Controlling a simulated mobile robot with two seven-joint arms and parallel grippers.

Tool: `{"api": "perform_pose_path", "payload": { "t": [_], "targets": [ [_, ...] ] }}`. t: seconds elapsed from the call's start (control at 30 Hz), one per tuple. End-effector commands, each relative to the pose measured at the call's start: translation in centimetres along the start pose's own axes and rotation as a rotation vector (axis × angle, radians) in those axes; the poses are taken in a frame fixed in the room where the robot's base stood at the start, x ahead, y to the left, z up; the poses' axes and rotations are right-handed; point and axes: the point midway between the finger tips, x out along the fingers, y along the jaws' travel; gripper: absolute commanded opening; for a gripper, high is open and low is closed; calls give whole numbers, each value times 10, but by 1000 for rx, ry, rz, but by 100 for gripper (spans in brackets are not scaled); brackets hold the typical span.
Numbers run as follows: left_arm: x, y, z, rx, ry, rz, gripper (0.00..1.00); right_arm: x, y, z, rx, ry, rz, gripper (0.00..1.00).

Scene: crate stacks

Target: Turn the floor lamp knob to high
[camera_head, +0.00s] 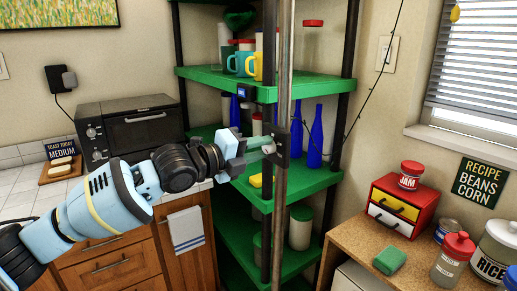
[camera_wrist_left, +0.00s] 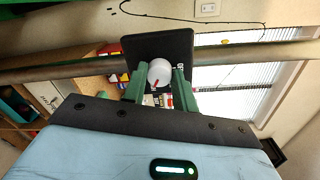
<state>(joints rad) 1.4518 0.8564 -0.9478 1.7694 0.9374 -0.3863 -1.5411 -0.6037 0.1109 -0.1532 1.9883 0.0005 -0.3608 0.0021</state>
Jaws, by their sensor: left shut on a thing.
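The floor lamp's knob (camera_wrist_left: 159,73) is round and white with a red mark, on a black plate (camera_wrist_left: 158,48) fixed to the lamp's pole (camera_wrist_left: 65,71). In the head view the pole (camera_head: 283,110) stands upright in front of the green shelf, with the black plate (camera_head: 281,147) about halfway up. My left gripper (camera_wrist_left: 159,88) is shut on the knob, one green finger on each side. In the head view the left gripper (camera_head: 262,150) reaches the plate from the left. The knob's setting label is mostly hidden. My right gripper is not in view.
A green shelf unit (camera_head: 225,82) with mugs and blue bottles (camera_head: 316,136) stands behind the pole. A toaster oven (camera_head: 130,128) sits on the counter at left. At right, a wooden table (camera_head: 345,229) holds a red drawer box (camera_head: 403,205), jars and a green sponge (camera_head: 389,260).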

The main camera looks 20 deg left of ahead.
Motion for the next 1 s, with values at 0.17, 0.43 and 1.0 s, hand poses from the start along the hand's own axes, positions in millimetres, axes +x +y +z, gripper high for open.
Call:
{"api": "perform_pose_path", "payload": {
  "t": [0.17,0.43,1.0],
  "targets": [
    [0,0,0,2,-1,0,38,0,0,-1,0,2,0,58],
    [0,0,0,0,0,0,50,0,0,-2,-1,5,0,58],
    [-57,2,0,2,-1,3,50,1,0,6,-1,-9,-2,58]
  ]
}}
